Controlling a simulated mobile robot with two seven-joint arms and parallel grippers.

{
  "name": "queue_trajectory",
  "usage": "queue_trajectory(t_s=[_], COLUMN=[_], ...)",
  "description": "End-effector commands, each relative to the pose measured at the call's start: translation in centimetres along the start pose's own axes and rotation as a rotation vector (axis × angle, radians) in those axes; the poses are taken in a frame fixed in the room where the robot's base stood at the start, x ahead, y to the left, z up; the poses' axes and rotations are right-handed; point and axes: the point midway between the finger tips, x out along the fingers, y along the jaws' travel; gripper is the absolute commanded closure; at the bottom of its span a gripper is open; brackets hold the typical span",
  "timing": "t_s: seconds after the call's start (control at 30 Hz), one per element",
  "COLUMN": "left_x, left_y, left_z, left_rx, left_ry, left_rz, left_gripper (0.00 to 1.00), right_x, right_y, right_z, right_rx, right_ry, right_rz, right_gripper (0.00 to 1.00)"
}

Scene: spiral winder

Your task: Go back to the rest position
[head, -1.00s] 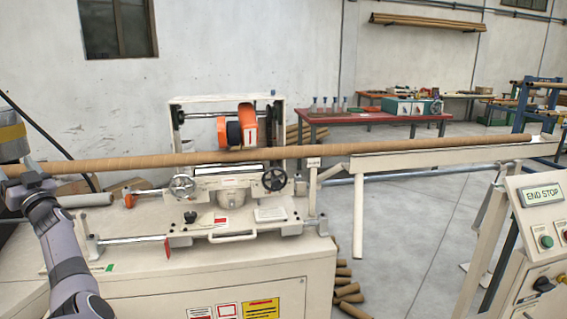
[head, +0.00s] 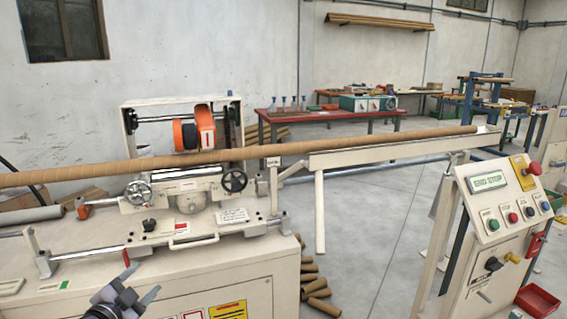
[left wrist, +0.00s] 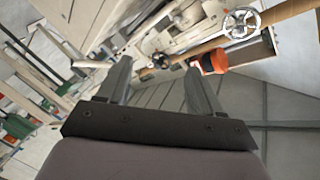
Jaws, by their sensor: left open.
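My left gripper (head: 140,284) shows at the bottom left of the head view, in front of the cream winder bench (head: 60,296). Its two fingers are apart, with nothing seen between them. In the left wrist view the two grey fingers (left wrist: 156,66) are spread and empty. The long brown cardboard tube (head: 260,149) lies across the winder and out along the cream support rail (head: 385,150). The gripper is apart from the tube. My right gripper is in neither view.
The control panel (head: 493,208) on the right reads END STOP and has several buttons and a red knob. Short tubes (head: 316,288) lie on the floor beside the bench. Behind stands a red table (head: 330,116).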

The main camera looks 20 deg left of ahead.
Motion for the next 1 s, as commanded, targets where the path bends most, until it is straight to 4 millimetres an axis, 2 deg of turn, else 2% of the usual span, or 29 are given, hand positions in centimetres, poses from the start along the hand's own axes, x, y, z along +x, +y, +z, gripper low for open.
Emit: queue_trajectory(t_s=[0.03,0.1,0.2,0.3,0.4,0.5,0.57,0.8,1.0], left_x=[-1.6,-4.0,-7.8,-11.8,-15.9,-19.9,-19.5,-20.4,-20.7], left_y=[4.0,8.7,14.6,19.2,23.1,26.3,26.9,30.2,31.9], left_z=[0.3,0.5,0.7,0.8,0.7,0.3,-0.6,-3.9,-6.2], left_rx=[-0.016,-0.047,-0.092,-0.136,-0.179,-0.227,-0.292,-0.511,-0.642], left_ry=[-0.021,-0.052,-0.099,-0.148,-0.198,-0.248,-0.25,-0.283,-0.302], left_rz=[0.09,0.199,0.338,0.458,0.563,0.656,0.628,0.587,0.561], left_gripper=[0.34,0.34,0.34,0.34,0.34,0.34,0.34,0.34,0.34], right_x=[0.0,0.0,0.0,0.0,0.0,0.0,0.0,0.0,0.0], right_y=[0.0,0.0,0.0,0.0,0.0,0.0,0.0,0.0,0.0], right_z=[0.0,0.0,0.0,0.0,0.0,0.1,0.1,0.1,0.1], right_rx=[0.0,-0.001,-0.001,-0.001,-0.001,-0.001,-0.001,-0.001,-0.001], right_ry=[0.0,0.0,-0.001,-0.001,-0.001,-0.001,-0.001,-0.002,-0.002], right_rz=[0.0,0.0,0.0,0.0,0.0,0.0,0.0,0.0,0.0], right_gripper=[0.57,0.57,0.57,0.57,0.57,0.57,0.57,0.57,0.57])
